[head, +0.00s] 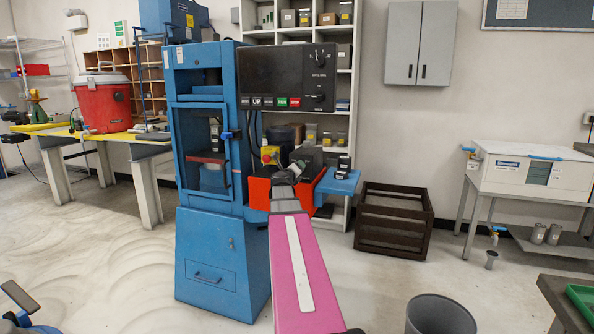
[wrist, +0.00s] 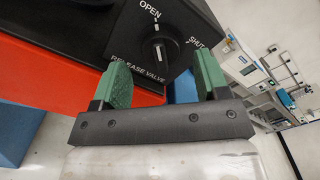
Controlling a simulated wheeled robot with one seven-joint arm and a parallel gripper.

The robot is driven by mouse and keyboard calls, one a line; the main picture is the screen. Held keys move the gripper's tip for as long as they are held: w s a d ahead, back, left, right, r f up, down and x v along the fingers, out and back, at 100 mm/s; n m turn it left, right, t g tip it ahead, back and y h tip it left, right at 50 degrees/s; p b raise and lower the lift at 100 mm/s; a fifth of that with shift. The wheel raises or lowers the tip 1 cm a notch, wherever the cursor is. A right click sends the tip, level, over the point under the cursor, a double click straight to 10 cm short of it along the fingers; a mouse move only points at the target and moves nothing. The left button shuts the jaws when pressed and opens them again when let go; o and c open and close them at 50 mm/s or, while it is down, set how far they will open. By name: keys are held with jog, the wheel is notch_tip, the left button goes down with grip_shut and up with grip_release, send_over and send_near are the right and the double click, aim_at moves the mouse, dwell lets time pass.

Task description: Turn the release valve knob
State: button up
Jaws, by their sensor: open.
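The release valve knob (wrist: 158,54) is a small black knob with a pale line, on a black panel marked OPEN, SHUT and RELEASE VALVE. Its pale line points roughly up the picture, nearer the OPEN word than SHUT. My gripper (wrist: 163,70) is open, with green pads on either side of the knob in the wrist view. The left pad overlaps the panel's lower edge; the right pad is beside its right edge. Clear space shows between each pad and the knob; I cannot tell the remaining depth. In the head view my arm hides the knob.
The blue press frame (head: 210,240) stands left of my arm, with a black control panel (head: 285,78) above. An orange-red housing (head: 260,192) lies beside my wrist. A dark crate (head: 394,222) and a grey bin (head: 440,315) stand right, with open floor between.

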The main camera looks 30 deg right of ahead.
jog(key=v, duration=0.8)
jog(key=w+a+f+n+t+y, duration=0.2)
jog(key=a+f+n+y, duration=0.25)
jog(key=a+n, duration=0.35)
jog(key=w+a+f+n+t+y, duration=0.35)
jog(key=a+n+y, duration=0.25)
jog(key=a+n, duration=0.25)
jog(key=s+a+f+n+g+y, duration=0.4)
jog(key=a+f+n+g+y, duration=0.15)
jog(key=a+f+n, duration=0.5)
jog(key=s+a+f+n+g+h, duration=0.1)
jog(key=s+a+f+n+g, duration=0.3)
jog(key=s+f, duration=0.4)
jog(key=s+a+f+n+g+h, duration=0.1)
jog(key=s+a+f+n+g, duration=0.3)
jog(key=s+f+g, duration=0.3)
jog(key=s+f+n, duration=0.1)
jog(key=s+f, duration=0.1)
jog(key=s, duration=0.2)
jog(key=shift+s+a+f+n+g, duration=0.25)
jog(key=shift+s+a+n+g, duration=0.05)
jog(key=shift+s+a+n, duration=0.1)
